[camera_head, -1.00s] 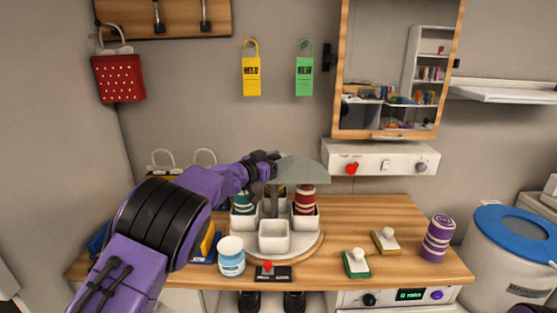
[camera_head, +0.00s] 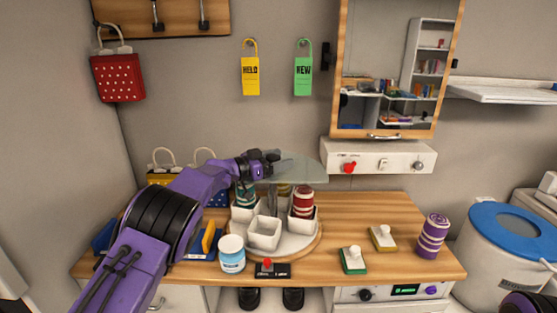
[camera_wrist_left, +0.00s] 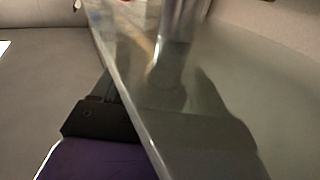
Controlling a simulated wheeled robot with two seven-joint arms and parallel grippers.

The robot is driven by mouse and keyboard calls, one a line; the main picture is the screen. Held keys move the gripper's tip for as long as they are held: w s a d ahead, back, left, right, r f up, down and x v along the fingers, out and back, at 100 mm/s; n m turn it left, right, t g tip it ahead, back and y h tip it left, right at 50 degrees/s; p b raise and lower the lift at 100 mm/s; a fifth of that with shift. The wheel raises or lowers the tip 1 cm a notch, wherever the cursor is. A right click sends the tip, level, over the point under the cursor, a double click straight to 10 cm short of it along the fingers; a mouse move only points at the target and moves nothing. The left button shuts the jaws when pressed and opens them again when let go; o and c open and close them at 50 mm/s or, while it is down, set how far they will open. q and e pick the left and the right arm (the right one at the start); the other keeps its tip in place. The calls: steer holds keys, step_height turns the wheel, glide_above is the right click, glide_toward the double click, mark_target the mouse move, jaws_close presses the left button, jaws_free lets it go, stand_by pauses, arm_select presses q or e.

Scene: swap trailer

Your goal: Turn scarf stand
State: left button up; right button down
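The scarf stand is a round wooden-edged turntable (camera_head: 304,252) on the counter, with several white square bins (camera_head: 264,233) and a translucent disc (camera_head: 300,170) on top. A red-and-white rolled scarf (camera_head: 303,201) stands in the right bin and a teal one (camera_head: 245,196) in the left bin. The front bin looks empty. My left gripper (camera_head: 268,162) is at the disc's left edge. The left wrist view shows the disc (camera_wrist_left: 190,120) very close, its edge crossing a dark gripper part; whether the fingers grip it is unclear. My right gripper is out of view.
A blue-white jar (camera_head: 231,255) and a small black panel with a red knob (camera_head: 268,268) stand close in front of the stand. To the right are two stamp-like blocks (camera_head: 353,260) (camera_head: 383,237) and a purple roll (camera_head: 433,235). Counter right of the stand is mostly clear.

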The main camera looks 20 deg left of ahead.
arm_select(q)
steer(key=shift+a, duration=0.1)
steer(key=b+v, duration=0.3)
steer(key=v, duration=0.6)
steer(key=shift+s+a+b, duration=0.25)
steer(key=shift+b, duration=0.05)
steer(key=shift+s+a, duration=0.2)
steer(key=shift+s, duration=0.05)
steer(key=shift+c, duration=0.3)
